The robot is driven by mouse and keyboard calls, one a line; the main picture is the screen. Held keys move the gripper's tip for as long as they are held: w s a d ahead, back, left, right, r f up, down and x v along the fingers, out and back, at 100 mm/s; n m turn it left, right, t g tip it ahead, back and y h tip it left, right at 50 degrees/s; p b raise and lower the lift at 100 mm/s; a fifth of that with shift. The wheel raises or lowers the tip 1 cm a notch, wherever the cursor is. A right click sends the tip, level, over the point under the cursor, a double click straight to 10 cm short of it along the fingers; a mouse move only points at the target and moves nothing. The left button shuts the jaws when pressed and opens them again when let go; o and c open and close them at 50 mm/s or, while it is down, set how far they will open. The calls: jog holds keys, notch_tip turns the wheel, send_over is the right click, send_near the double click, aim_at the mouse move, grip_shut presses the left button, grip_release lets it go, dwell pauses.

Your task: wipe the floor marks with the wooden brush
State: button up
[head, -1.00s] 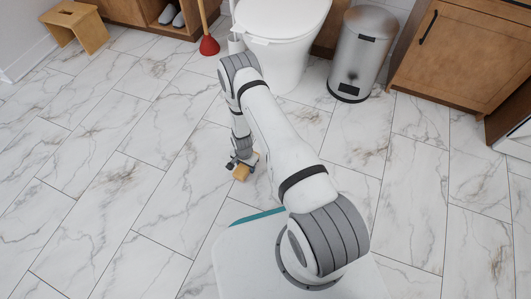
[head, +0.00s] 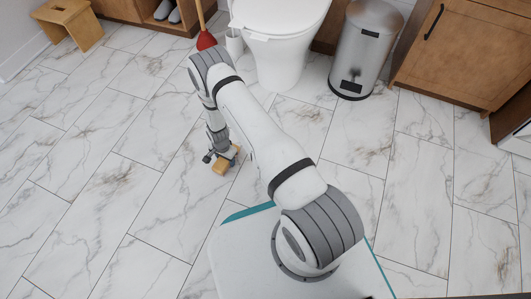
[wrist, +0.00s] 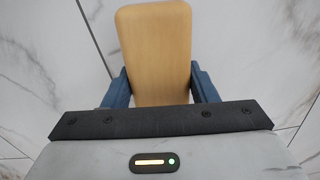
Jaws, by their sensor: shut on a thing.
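The wooden brush (head: 222,166) is a light wooden block held low at the floor, left of my base in the head view. My gripper (head: 220,158) is shut on it. In the wrist view the brush (wrist: 153,45) sits between the two blue fingers of my gripper (wrist: 160,88); its underside is hidden, so I cannot tell if it touches the floor. Brownish floor marks show on the white marble tiles: one at the left (head: 117,177), one right of the gripper (head: 310,113), one further right (head: 376,155), and one at the far right (head: 503,266).
A white toilet (head: 280,45) stands ahead, with a red plunger (head: 206,40) at its left and a steel bin (head: 366,50) at its right. A wooden cabinet (head: 470,50) is at the right. A wooden stool (head: 70,22) is far left. The left floor is clear.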

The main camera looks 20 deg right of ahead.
jog(key=shift+w+a+f, duration=0.15)
jog(key=shift+w+a, duration=0.1)
jog(key=shift+a, duration=0.1)
notch_tip(320, 180, up, 3)
jog(key=shift+w+d+f+p, duration=0.1)
jog(key=shift+f+p, duration=0.1)
jog(key=shift+p, duration=0.4)
jog(key=shift+r+p, duration=1.75)
jog(key=shift+r, duration=1)
